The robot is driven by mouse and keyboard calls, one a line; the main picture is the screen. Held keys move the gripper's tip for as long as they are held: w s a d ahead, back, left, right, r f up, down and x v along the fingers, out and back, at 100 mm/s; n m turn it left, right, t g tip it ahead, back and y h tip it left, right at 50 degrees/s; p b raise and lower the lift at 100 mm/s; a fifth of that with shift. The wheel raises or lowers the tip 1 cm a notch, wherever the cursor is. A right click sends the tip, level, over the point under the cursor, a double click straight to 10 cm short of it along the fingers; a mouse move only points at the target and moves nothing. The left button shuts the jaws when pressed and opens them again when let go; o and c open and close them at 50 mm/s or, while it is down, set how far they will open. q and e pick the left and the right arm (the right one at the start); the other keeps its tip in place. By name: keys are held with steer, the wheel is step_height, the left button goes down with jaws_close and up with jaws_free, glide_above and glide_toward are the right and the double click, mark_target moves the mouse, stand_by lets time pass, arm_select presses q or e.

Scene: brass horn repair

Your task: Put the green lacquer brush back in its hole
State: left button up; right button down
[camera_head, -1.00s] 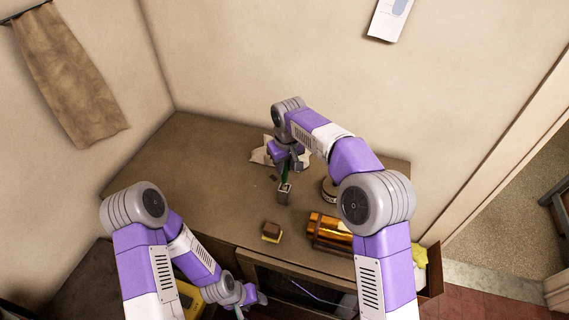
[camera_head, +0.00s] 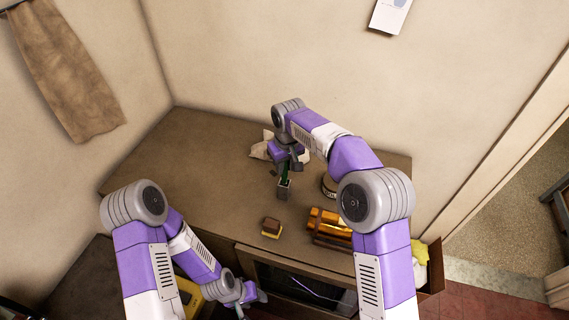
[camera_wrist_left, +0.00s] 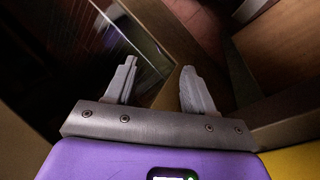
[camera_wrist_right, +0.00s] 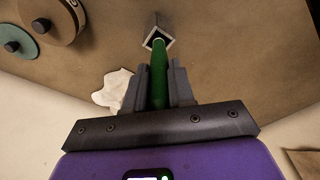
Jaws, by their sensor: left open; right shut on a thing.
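The green lacquer brush (camera_wrist_right: 159,88) is held between the fingers of my right gripper (camera_wrist_right: 159,85), which is shut on it. In the right wrist view its far end meets the opening of a small grey square holder (camera_wrist_right: 158,38); how deep it sits in the hole I cannot tell. In the head view the brush (camera_head: 286,171) stands nearly upright just above the grey holder (camera_head: 283,189) on the bench. My left gripper (camera_wrist_left: 152,85) is open and empty, low in front of the bench; it also shows in the head view (camera_head: 262,296).
A brown-and-yellow block (camera_head: 271,228), a stack of brass-coloured pieces (camera_head: 328,226) and a round tin (camera_head: 329,187) are on the bench (camera_head: 215,180). The bench's left part is clear.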

steer(key=shift+f+b, duration=0.55)
steer(key=shift+f, duration=0.45)
steer(key=c, duration=0.9)
jaws_free()
steer(key=r, duration=0.7)
steer(key=shift+s+d+r, duration=0.2)
steer(key=shift+s+r, duration=0.1)
steer(key=shift+s, duration=0.1)
